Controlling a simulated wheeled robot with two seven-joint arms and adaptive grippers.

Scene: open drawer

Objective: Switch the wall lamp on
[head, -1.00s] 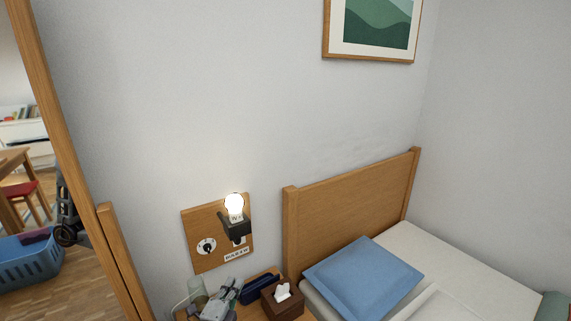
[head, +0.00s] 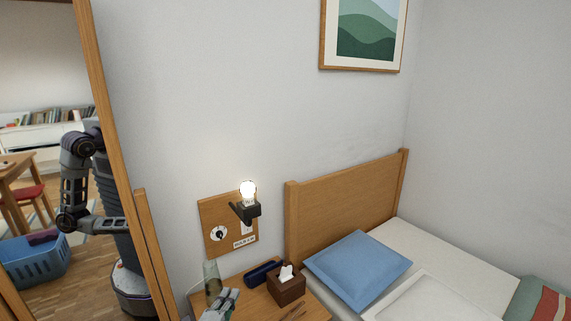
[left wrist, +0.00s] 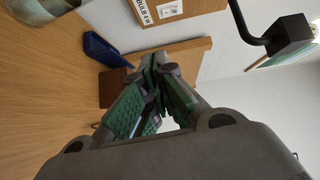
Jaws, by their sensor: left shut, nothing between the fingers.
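The wall lamp has a glowing bulb (head: 248,190) in a black holder (head: 246,212), fixed to a wooden panel (head: 209,212) on the wall. A round dial switch (head: 218,234) with a dark knob is at the panel's lower left, and a white label (head: 244,241) is at its lower right. The label (left wrist: 143,10) and black holder (left wrist: 290,35) also show in the left wrist view; the bulb does not. My left gripper (head: 230,297) is low over the nightstand, below and apart from the panel. Its fingers (left wrist: 156,62) are shut and empty. My right gripper is not seen.
The nightstand (head: 312,310) holds a glass (head: 211,277), a dark blue case (head: 262,272) and a brown tissue box (head: 288,290). A bed headboard (head: 345,205) stands to the right. A wood-framed mirror (head: 112,150) at the left shows my reflection. The wall above the lamp is bare.

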